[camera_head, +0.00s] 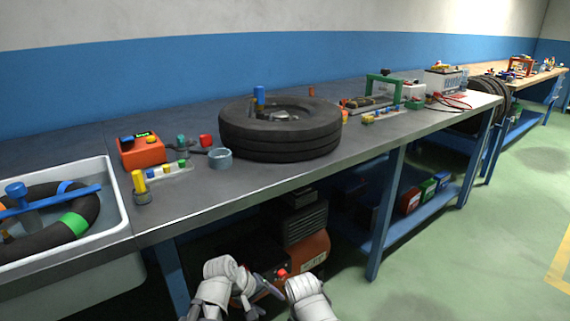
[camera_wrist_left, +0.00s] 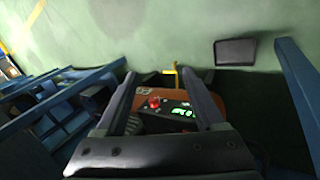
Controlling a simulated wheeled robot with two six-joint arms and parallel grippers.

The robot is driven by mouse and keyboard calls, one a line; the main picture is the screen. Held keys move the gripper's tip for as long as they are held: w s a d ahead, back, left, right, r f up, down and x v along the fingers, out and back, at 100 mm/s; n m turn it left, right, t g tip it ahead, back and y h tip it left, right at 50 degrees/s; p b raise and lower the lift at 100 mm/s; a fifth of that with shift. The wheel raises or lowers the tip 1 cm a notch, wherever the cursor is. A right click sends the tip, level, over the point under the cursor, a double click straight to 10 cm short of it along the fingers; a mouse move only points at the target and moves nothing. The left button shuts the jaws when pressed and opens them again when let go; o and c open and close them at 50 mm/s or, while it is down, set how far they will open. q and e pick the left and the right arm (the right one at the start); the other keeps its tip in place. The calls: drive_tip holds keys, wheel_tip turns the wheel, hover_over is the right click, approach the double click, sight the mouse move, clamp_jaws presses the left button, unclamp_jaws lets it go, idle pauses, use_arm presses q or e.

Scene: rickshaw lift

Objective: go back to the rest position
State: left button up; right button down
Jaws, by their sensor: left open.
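My left gripper (camera_wrist_left: 163,82) is open and empty in the left wrist view, its two dark fingers apart over the floor area below the bench. In the head view the left gripper (camera_head: 266,287) shows small and dark at the bottom, beside white arm links of mine, in front of the bench. My right gripper cannot be made out in either view.
The grey workbench (camera_head: 190,208) carries a tire (camera_head: 280,143), an orange box (camera_head: 141,151) and small tools. A white basin (camera_head: 118,190) stands at the left. An orange machine (camera_head: 312,250) sits under the bench. The green floor (camera_head: 440,275) at the right is clear.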

use_arm(q)
drive_tip(key=s+r+m+g+y+p, duration=0.1)
drive_tip(key=s+r+m+y+p, duration=0.2)
drive_tip(key=r+p, duration=1.3)
drive_tip(key=s+a+r+m+g+y+p, duration=0.1)
drive_tip(key=s+r+m+p, duration=0.4)
drive_tip(key=r+p, duration=1.2)
drive_tip(key=s+g+y+p, duration=0.1)
drive_tip(key=s+y, duration=0.1)
drive_tip(key=s, duration=0.1)
drive_tip(key=shift+a+r+m+p, duration=0.25)
drive_tip(key=shift+r+m+p, duration=0.05)
drive_tip(key=shift+m+p, duration=0.1)
